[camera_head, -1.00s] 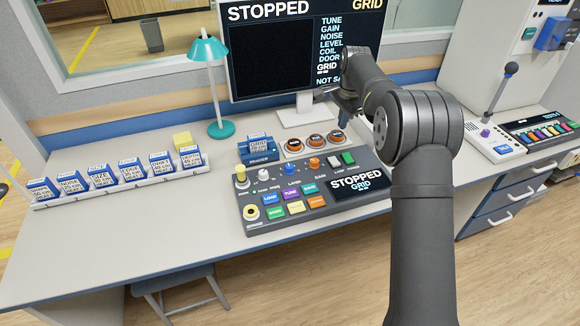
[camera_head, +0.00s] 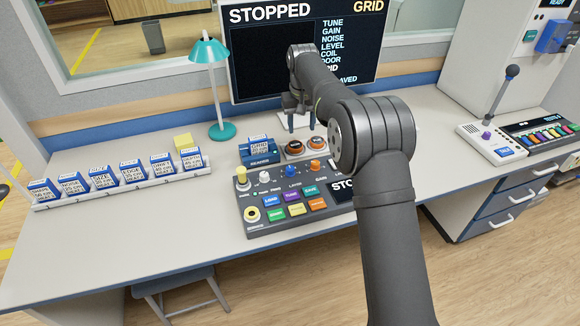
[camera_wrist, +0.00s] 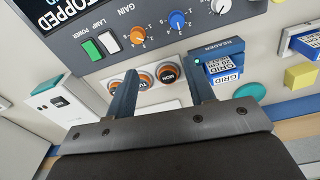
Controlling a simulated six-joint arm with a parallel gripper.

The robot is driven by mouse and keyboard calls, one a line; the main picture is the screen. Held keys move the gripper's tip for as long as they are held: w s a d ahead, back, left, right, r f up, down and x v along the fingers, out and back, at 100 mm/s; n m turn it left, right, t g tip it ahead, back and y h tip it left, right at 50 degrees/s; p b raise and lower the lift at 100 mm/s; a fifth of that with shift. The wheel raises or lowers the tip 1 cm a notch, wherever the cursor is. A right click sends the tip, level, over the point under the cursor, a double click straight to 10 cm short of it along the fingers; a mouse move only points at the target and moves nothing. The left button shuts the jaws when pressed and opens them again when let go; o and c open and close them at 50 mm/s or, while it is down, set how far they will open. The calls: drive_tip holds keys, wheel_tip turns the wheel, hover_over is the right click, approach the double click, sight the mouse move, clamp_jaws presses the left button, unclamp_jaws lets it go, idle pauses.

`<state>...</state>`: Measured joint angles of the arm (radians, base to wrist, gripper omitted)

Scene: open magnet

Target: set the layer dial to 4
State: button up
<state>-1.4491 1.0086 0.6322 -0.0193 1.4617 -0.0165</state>
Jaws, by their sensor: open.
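The blue layer dial (camera_head: 289,169) stands on the grey console (camera_head: 258,232), between a white knob and the orange gain dial (camera_head: 315,166). The blue dial also shows near the top of the wrist view (camera_wrist: 177,20), with printed numbers around it. I cannot tell which number its pointer marks. My gripper (camera_head: 297,124) is open and empty, above the back of the console near the orange-ringed round buttons. In the wrist view its two fingers (camera_wrist: 163,80) stand apart, pointing toward the console, with the blue dial beyond their tips. Nothing is between the fingers except the background buttons.
A blue reader (camera_head: 258,150) holding a GRID block stands behind the console's left part. Orange-ringed buttons (camera_head: 294,147) lie under the gripper. A monitor (camera_head: 262,60) stands behind. A rack of labelled blocks (camera_head: 120,180) is at left. The desk's left front is clear.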

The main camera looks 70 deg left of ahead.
drive_tip(key=s+n, duration=0.4)
approach(290, 168)
drive_tip(key=shift+n, duration=0.4)
wheel_tip(290, 168, down, 9)
drive_tip(key=shift+w+a, duration=0.15)
drive_tip(key=c, duration=1)
drive_tip(key=shift+o, duration=0.2)
